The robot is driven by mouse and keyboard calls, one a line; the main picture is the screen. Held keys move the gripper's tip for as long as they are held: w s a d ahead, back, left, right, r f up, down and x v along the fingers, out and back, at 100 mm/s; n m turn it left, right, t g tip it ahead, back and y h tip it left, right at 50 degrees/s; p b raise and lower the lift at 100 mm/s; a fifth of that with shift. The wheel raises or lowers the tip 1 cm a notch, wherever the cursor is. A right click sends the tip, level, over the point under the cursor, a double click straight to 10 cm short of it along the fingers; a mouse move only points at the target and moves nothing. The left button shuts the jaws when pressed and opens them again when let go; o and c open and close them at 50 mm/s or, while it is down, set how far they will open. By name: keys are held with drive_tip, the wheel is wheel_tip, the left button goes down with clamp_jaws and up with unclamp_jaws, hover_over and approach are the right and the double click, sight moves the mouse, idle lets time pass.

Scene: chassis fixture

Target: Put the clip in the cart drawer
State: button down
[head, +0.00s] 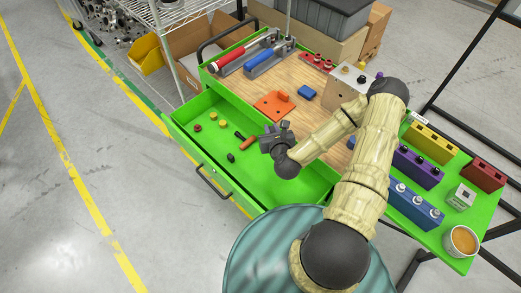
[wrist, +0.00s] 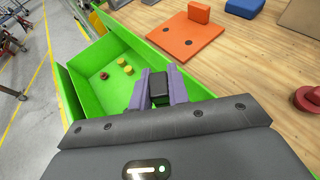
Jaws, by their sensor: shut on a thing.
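My gripper (wrist: 160,90) has purple fingers shut on a small black block-like piece, which I take to be the clip (wrist: 159,87). In the head view my gripper (head: 273,134) appears over the inner edge of the open green cart drawer (head: 265,185), beside the worktop. The drawer also shows in the wrist view (wrist: 92,65), beyond and left of the fingers. The clip cannot be made out clearly in the head view. Its height above the drawer is hard to judge.
In the drawer lie a red cap (head: 197,128), yellow caps (head: 222,124), an orange-handled tool (head: 245,142) and a small black piece (head: 230,157). An orange plate (head: 273,105) and blue block (head: 306,92) sit on the wooden worktop. The drawer's front part is mostly clear.

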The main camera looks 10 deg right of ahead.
drive_tip(key=shift+w+a+f+b, duration=0.1)
drive_tip(key=shift+w+f+b, duration=0.05)
drive_tip(key=shift+f+b, duration=0.2)
drive_tip(key=w+a+f+n+y+b, duration=0.2)
drive_tip(key=a+b, duration=0.4)
drive_tip(key=b, duration=0.3)
drive_tip(key=w+a+f+n+g+y+b, duration=0.1)
drive_tip(key=w+a+f+n+y+b, duration=0.1)
drive_tip(key=f+b, duration=0.5)
drive_tip(key=w+a+f+n+g+y+b, duration=0.1)
drive_tip(key=w+a+f+n+y+b, duration=0.1)
drive_tip(key=a+b, duration=0.7)
drive_tip(key=w+f+y+b, duration=0.1)
drive_tip(key=w+f+b, duration=0.1)
drive_tip(key=w+b, duration=0.1)
drive_tip(key=shift+w+a+f+n+y, duration=0.2)
drive_tip(key=shift+a+f+n+y, duration=0.1)
drive_tip(key=shift+a+f+n, duration=0.1)
drive_tip(key=shift+d, duration=0.1)
drive_tip(key=shift+f+b, duration=1.05)
drive_tip(key=shift+f, duration=2.05)
